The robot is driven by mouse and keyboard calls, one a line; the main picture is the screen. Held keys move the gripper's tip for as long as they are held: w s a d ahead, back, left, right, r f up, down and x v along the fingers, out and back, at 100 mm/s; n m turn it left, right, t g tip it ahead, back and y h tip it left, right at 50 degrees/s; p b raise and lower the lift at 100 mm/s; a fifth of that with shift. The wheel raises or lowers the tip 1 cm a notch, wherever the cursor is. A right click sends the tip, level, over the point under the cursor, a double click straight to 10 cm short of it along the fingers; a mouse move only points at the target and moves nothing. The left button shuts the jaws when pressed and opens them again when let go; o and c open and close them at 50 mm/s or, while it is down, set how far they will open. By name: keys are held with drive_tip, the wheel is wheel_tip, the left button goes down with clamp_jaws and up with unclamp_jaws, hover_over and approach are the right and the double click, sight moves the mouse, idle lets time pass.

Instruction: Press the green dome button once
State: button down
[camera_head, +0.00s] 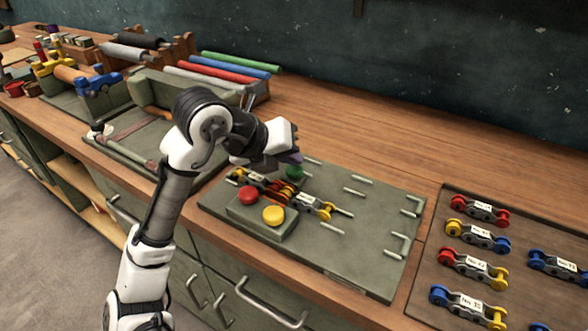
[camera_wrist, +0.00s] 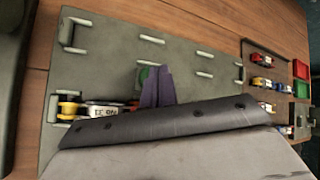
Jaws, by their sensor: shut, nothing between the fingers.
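The green dome button (camera_head: 294,172) sits on the grey-green board (camera_head: 370,258), behind a row of linked pieces. In the wrist view a patch of green (camera_wrist: 145,74) shows just beside my purple fingertips, which partly cover it. My gripper (camera_head: 291,159) is shut and empty, over the back left part of the board, close to the green dome. In the wrist view its shut fingers (camera_wrist: 157,86) point at the board. I cannot tell whether the fingertips touch the dome.
A red dome (camera_head: 248,195) and a yellow dome (camera_head: 273,215) stand on a grey box at the board's front left. Linked pieces (camera_head: 313,207) lie behind them. A brown tray (camera_head: 448,286) with several labelled links stands at right. Coloured rods (camera_head: 236,64) lie at back.

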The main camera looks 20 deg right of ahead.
sight(289, 170)
drive_tip(key=shift+f+b, duration=0.85)
drive_tip(key=shift+f, duration=0.1)
idle(0.9)
drive_tip(key=shift+r, duration=0.15)
drive_tip(key=shift+r+p, duration=0.95)
drive_tip(key=shift+r, duration=0.25)
drive_tip(key=shift+r, duration=0.15)
wheel_tip(289, 170, up, 5)
drive_tip(key=p, duration=0.3)
idle(0.5)
